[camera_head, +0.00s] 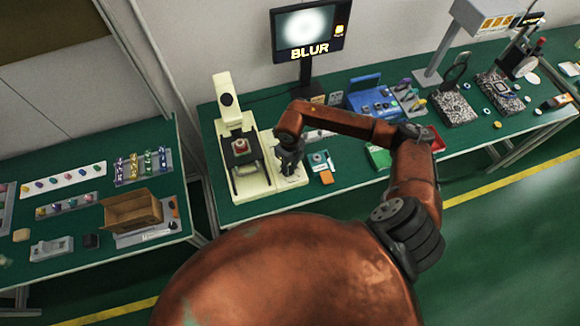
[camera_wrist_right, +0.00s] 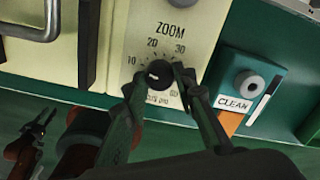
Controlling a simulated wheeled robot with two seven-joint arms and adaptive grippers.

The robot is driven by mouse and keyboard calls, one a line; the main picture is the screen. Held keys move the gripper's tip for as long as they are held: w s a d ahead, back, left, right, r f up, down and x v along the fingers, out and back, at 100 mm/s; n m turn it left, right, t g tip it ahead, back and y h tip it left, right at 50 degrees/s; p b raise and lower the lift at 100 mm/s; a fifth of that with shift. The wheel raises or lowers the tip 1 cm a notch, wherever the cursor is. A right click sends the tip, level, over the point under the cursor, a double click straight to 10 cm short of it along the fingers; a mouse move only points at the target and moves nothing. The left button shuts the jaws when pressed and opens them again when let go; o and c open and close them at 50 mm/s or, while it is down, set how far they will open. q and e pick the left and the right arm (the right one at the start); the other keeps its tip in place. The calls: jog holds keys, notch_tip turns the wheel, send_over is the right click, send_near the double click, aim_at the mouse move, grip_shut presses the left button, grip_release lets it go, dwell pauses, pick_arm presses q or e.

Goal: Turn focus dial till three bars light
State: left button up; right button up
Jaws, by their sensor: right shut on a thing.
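My right gripper (camera_wrist_right: 155,80) is shut on a round black dial (camera_wrist_right: 158,75) on a cream panel. The dial is labelled ZOOM, with marks 10, 20 and 30 around it. A white mark shows on its face. In the head view the right gripper (camera_head: 290,163) reaches down to the front right of the cream microscope (camera_head: 232,118); the dial is hidden there. The monitor (camera_head: 308,28) shows a blurred white spot, the word BLUR and a small yellow indicator, too small to read as bars. My left gripper (camera_wrist_right: 44,122) seems open, low and far from the panel. No dial labelled focus is readable.
A teal unit labelled CLEAN (camera_wrist_right: 243,88) stands right of the dial. Blue equipment (camera_head: 372,101) and a red tray (camera_head: 432,138) are farther right on the green bench. A cardboard box (camera_head: 132,211) sits on the left table. A floor gap separates the tables.

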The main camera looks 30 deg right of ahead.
aim_at(290, 169)
jog(key=m+p, duration=0.1)
jog(key=m, duration=0.3)
jog(key=shift+w+r+m, duration=0.1)
jog(key=shift+m, duration=0.2)
jog(key=shift+m+p, duration=0.55)
jog(key=shift+m, duration=1.75)
jog(key=o, duration=1.2)
jog(key=shift+c, duration=0.2)
jog(key=shift+r, duration=0.15)
notch_tip(290, 169, up, 12)
jog(key=shift+f, duration=0.2)
